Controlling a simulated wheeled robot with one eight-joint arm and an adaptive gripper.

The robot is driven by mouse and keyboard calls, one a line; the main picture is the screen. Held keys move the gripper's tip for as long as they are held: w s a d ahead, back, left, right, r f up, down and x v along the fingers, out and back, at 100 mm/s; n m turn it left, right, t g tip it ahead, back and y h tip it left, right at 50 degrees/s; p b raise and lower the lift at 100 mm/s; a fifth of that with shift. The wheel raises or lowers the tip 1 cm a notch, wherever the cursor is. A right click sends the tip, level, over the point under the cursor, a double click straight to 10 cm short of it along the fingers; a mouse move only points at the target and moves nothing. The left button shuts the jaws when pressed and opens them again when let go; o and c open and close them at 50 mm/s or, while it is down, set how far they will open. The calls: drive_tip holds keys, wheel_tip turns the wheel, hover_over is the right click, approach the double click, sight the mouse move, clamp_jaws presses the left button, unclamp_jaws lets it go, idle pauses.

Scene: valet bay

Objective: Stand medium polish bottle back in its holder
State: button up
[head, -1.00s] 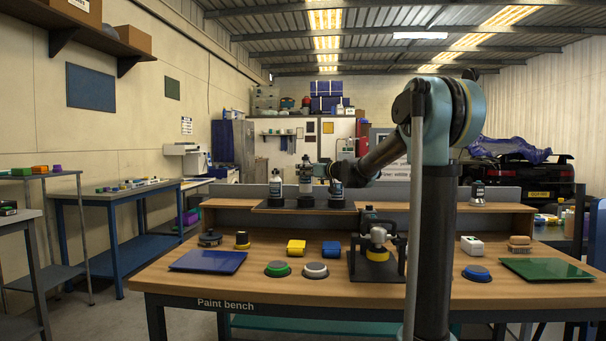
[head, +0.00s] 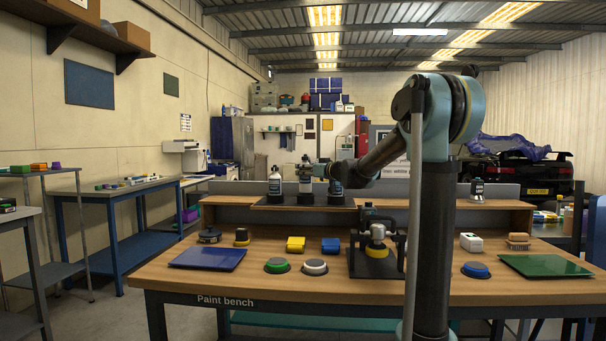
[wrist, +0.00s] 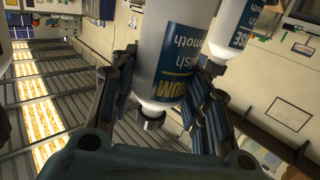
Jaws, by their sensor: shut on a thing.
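The medium polish bottle (head: 305,184) is white with a dark blue label and stands upright over the middle of the dark rack (head: 266,207) on the bench's raised shelf. Its label ends in "IUM" in the wrist view (wrist: 172,55). My gripper (head: 319,171) reaches in from the right and is shut on the bottle, a finger on each side. The black holder (head: 305,200) is directly under the bottle. The bottle's top sits higher than its neighbours'. I cannot tell whether its base is inside the holder or just above it.
Similar bottles stand close on the left (head: 274,183) and right (head: 336,190) of the held one. Another bottle (head: 477,190) is farther right on the shelf.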

sight(309, 180)
drive_tip(key=shift+f, duration=2.3)
idle(0.6)
drive_tip(key=o, duration=1.2)
drive_tip(key=shift+o, duration=0.2)
